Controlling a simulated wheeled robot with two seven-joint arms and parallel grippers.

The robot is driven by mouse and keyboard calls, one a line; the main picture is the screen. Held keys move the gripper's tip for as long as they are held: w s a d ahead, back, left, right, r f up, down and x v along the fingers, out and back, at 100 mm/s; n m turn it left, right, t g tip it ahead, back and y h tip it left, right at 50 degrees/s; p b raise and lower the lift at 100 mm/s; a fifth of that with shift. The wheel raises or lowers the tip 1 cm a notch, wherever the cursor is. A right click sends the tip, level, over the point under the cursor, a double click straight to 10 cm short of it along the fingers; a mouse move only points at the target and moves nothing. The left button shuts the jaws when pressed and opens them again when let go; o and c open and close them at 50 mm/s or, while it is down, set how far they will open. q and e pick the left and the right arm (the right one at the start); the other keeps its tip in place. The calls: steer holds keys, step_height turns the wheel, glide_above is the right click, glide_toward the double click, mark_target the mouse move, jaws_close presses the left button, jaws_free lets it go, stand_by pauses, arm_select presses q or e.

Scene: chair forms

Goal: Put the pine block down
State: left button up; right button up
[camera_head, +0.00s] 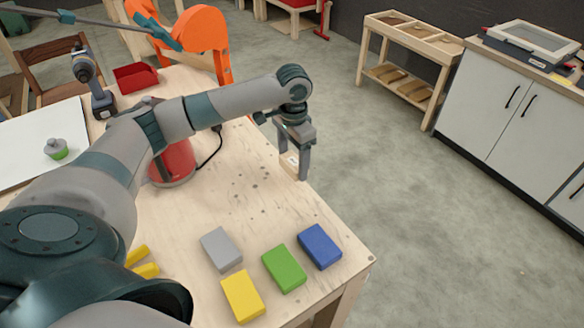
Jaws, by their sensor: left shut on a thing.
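My left gripper (294,163) points down near the right edge of the wooden table (215,200). It is shut on a small pale pine block (289,160), partly hidden by the fingers. The block appears right at or just above the table edge; I cannot tell whether it touches the top. My left arm crosses the table from the lower left. My right gripper is not in view.
Grey (221,249), yellow (243,296), green (284,268) and blue (320,246) blocks lie at the table's near right corner. Bare tabletop lies between the gripper and the coloured blocks.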

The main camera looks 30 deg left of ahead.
mark_target(292, 171)
arm_select(q)
steer(key=shift+a+f, duration=0.1)
steer(key=shift+a, duration=0.05)
steer(key=shift+f, duration=0.35)
steer(key=shift+f+p, duration=0.7)
steer(key=shift+f, duration=0.95)
steer(key=o, duration=1.1)
steer(key=shift+f, duration=0.1)
steer(key=shift+c, duration=0.2)
